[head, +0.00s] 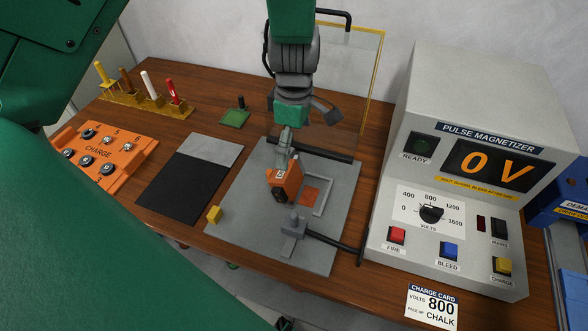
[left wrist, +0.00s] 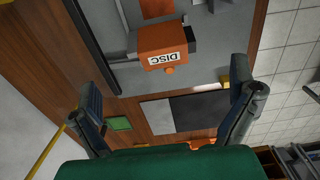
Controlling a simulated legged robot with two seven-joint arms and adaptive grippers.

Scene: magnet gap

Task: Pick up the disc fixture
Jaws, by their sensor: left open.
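The disc fixture is an orange block with a white DISC label. In the head view the disc fixture (head: 290,182) sits on a grey plate (head: 230,215), beside a flat orange square (head: 312,196). It also shows in the left wrist view (left wrist: 150,42), label facing the camera. My left gripper (head: 302,112) is above and behind the fixture in the head view. In the left wrist view its two fingers (left wrist: 165,80) are spread wide and empty, with the fixture beyond the tips and apart from them. My right gripper is not in view.
The pulse magnetizer (head: 455,130) is at right. A clear yellow-edged panel (head: 358,75) stands behind. A black-and-grey mat (head: 185,185) and orange charge tray (head: 105,150) lie left.

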